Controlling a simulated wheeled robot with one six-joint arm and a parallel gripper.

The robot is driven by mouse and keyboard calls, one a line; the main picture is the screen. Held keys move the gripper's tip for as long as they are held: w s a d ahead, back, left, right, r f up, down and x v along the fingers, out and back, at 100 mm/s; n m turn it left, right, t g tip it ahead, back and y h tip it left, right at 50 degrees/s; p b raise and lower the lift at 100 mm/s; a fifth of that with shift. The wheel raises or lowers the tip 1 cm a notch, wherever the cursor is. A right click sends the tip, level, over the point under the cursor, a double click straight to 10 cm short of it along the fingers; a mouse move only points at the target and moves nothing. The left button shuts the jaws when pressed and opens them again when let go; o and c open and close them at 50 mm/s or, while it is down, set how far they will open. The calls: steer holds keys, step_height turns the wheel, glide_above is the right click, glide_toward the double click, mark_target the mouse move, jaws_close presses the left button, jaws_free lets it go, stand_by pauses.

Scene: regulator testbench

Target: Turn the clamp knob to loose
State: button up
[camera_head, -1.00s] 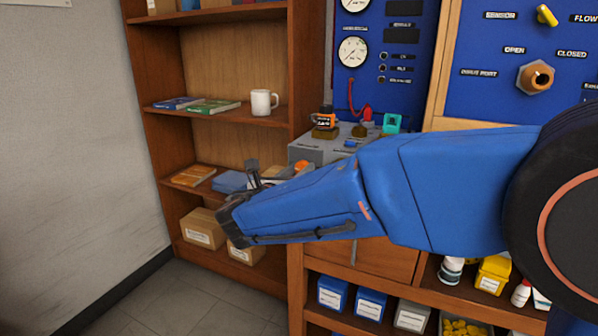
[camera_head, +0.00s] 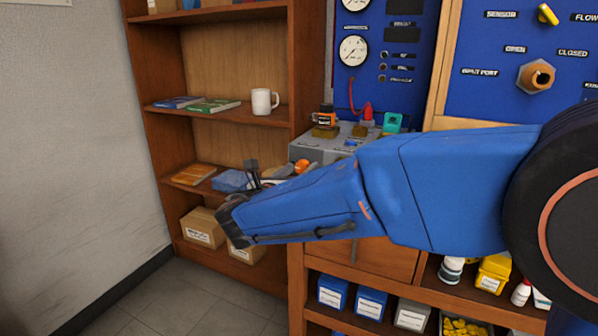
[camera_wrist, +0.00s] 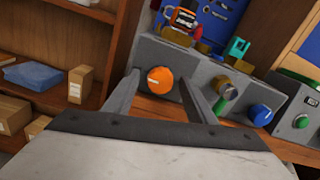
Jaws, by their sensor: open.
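In the wrist view an orange knob (camera_wrist: 160,80) sits on the front face of a grey box (camera_wrist: 178,62), between and beyond the fingers of my gripper (camera_wrist: 162,92). The fingers are apart, with nothing held; I cannot tell whether they touch the knob or the box. In the head view the orange knob (camera_head: 302,167) shows just above my blue arm, on the grey box (camera_head: 320,147). My gripper (camera_head: 262,172) is partly hidden behind my own arm there. No label for the knob's position is readable.
A green-and-brass knob (camera_wrist: 227,98) and a blue knob (camera_wrist: 261,114) are right of the orange knob. An orange-and-black device (camera_head: 324,117) and a teal part (camera_head: 392,122) stand on top of the box. A wooden shelf (camera_head: 215,118) holding a white mug (camera_head: 264,101) is to the left.

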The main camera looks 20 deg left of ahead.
steer(key=s+a, duration=0.1)
steer(key=s, duration=1.6)
steer(key=shift+s+a, duration=0.15)
